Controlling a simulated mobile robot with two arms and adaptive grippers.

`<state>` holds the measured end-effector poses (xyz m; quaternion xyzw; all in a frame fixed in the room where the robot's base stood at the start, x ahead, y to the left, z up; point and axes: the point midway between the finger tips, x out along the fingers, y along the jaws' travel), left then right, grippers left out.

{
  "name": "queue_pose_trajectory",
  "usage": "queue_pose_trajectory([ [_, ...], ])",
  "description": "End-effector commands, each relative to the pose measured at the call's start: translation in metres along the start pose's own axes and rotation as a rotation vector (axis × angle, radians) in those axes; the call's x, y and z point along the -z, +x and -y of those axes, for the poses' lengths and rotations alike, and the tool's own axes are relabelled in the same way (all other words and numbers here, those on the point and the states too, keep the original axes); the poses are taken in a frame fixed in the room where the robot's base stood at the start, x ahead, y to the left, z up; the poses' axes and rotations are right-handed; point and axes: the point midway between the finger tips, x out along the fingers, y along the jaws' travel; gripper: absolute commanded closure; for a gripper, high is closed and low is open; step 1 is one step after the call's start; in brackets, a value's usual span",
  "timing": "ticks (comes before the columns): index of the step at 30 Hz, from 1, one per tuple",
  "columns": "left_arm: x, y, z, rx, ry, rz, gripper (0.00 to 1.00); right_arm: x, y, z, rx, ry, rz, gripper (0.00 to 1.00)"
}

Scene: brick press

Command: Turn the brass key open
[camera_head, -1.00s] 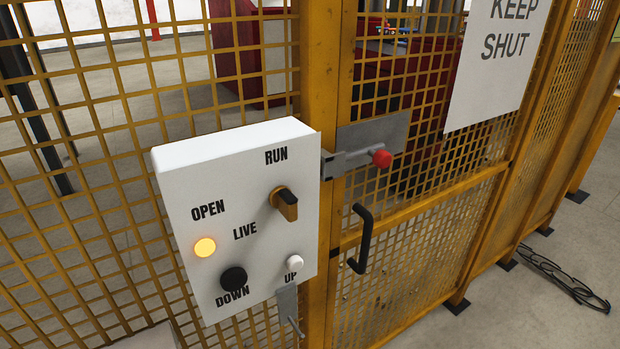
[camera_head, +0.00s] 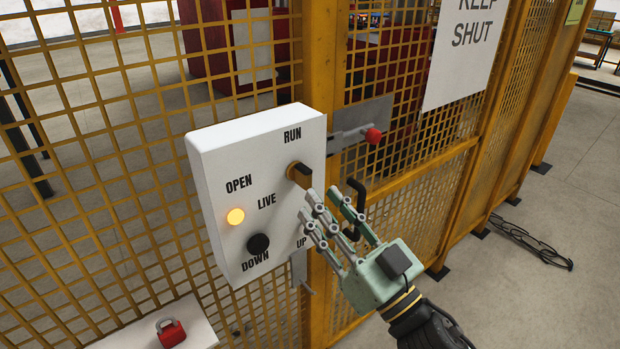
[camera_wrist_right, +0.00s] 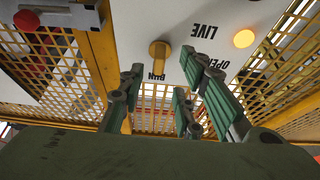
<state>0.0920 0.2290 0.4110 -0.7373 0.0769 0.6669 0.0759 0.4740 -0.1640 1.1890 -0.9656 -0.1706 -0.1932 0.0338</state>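The brass key (camera_head: 299,174) sits in the front of the white control box (camera_head: 232,155), below the word RUN. It also shows in the right wrist view (camera_wrist_right: 159,52), beyond the fingers and roughly between them. My right gripper (camera_head: 317,204) has its green fingers spread and empty, just below and right of the key. I see no clear contact with it. A yellow lamp (camera_head: 236,216) glows beside OPEN and LIVE. A black button (camera_head: 258,243) is above DOWN. The fingers hide the white UP button. My left gripper is not in view.
The box is on a yellow mesh fence (camera_head: 80,160). Right of it are a latch with a red knob (camera_head: 373,135) and a black door handle (camera_head: 357,190), partly behind my fingers. A red padlock (camera_head: 171,333) lies on a white surface at lower left.

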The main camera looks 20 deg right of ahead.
Motion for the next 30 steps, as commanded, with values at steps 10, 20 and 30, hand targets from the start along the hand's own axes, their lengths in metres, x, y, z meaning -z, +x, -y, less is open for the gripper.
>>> queue_pose_trajectory([
  [10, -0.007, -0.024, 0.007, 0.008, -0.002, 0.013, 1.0, 0.002, 0.046, 0.0, 0.0, -0.002, 0.0, 0.69],
  [20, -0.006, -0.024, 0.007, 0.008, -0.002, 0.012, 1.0, -0.001, 0.051, 0.0, -0.001, 0.0, 0.002, 0.69],
  [30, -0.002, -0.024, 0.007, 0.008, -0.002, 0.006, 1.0, -0.001, 0.051, 0.0, -0.001, -0.001, 0.002, 0.96],
])
